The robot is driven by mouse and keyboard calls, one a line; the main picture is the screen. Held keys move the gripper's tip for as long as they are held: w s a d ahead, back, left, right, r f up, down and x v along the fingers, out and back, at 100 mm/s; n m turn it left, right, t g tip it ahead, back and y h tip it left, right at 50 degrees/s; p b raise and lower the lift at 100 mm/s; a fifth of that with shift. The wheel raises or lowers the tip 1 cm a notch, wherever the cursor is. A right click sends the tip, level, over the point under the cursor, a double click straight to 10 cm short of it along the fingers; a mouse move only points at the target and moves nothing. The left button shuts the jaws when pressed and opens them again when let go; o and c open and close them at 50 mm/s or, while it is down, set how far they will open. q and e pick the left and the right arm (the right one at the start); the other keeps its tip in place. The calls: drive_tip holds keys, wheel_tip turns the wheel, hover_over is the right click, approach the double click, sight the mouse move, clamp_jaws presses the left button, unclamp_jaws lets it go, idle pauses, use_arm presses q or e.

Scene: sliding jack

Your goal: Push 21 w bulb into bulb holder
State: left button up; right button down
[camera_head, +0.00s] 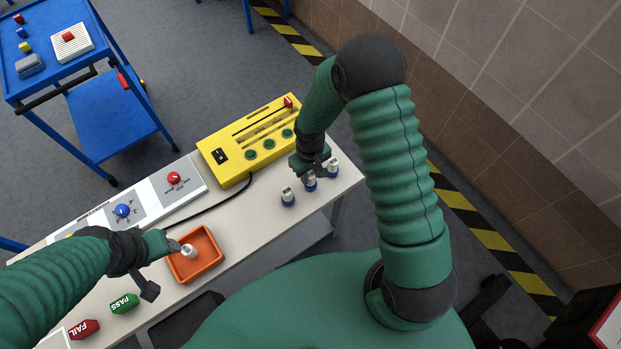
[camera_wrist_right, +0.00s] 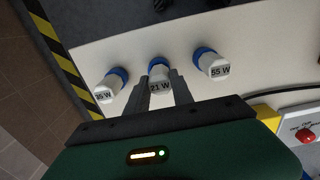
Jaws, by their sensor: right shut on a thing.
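The 21 W bulb (camera_wrist_right: 159,86) is a white labelled piece in the middle of a row of three, at a blue bulb holder (camera_wrist_right: 157,63). My right gripper (camera_wrist_right: 160,84) is shut on this bulb, with one dark finger on each side. In the head view, the bulb (camera_head: 310,180) is partly covered by my right gripper (camera_head: 316,171), and its blue holder shows below. How deep the bulb sits cannot be told. My left gripper (camera_head: 169,244) is at the orange tray, close to a white piece (camera_head: 189,250); its finger opening is unclear.
The 35 W bulb (camera_wrist_right: 106,89) and 55 W bulb (camera_wrist_right: 212,63) stand close on either side. A yellow slider box (camera_head: 245,140), a panel with red and blue knobs (camera_head: 150,198) and the orange tray (camera_head: 206,272) share the white table. A black cable crosses the table.

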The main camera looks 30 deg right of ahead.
sight(310, 175)
drive_tip(key=shift+r, duration=0.25)
wheel_tip(310, 175, up, 3)
drive_tip(key=p, duration=0.3)
drive_tip(key=shift+r, duration=0.15)
idle(0.4)
